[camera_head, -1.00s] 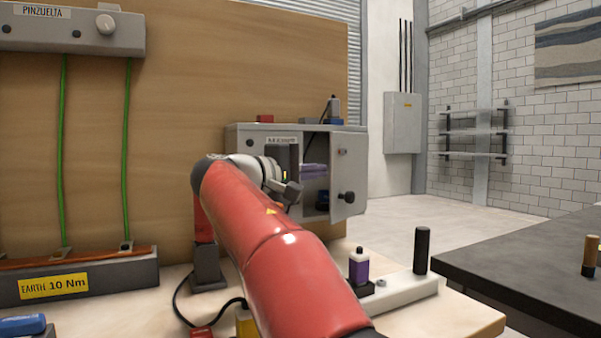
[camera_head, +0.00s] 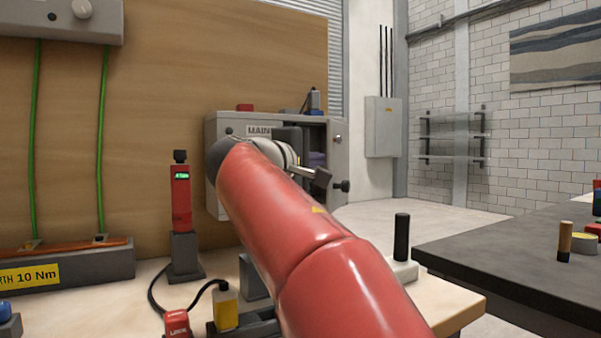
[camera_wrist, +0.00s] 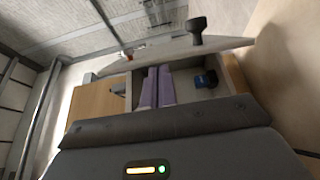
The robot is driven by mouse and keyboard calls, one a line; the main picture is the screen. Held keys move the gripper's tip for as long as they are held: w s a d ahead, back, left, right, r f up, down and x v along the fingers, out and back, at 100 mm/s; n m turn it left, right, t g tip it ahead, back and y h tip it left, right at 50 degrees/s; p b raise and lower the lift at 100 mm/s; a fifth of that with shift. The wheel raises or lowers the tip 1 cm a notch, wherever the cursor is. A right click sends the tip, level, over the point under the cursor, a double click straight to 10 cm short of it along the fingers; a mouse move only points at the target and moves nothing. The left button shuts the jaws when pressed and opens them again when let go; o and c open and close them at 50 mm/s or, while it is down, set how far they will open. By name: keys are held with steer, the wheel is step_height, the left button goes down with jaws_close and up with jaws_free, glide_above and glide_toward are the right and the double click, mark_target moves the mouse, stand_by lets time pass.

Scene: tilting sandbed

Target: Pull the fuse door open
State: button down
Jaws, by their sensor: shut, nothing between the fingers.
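The fuse door (camera_head: 338,150) is the grey door at the right of the grey cabinet marked MAIN (camera_head: 222,130). It stands open and swung outward, with a black knob (camera_head: 343,186) on it. The wrist view shows the door (camera_wrist: 170,52) and its knob (camera_wrist: 196,28) beyond the open compartment, which holds purple blocks (camera_wrist: 157,86) and a blue part (camera_wrist: 206,78). My gripper (camera_head: 322,178) is in front of the opening, near the knob in the picture. It is shut and empty; contact with the door cannot be told. My red arm hides the cabinet's lower part.
A red device (camera_head: 181,205) stands on the bench left of my arm, with a cable to a red block (camera_head: 177,322). A yellow block (camera_head: 226,310) is close to my arm. A black post (camera_head: 401,237) stands right of it. A dark table (camera_head: 520,240) is at right.

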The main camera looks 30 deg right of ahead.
steer(key=s+d+n+t+y+p, duration=0.3)
steer(key=s+d, duration=0.4)
steer(key=d, duration=0.3)
steer(key=shift+s+n+t+y+p, duration=0.2)
steer(key=shift+n+t+y+p, duration=0.2)
steer(key=shift+n+t+y, duration=0.75)
steer(key=shift+d+m+t+h, duration=0.1)
steer(key=shift+m+t+h, duration=0.15)
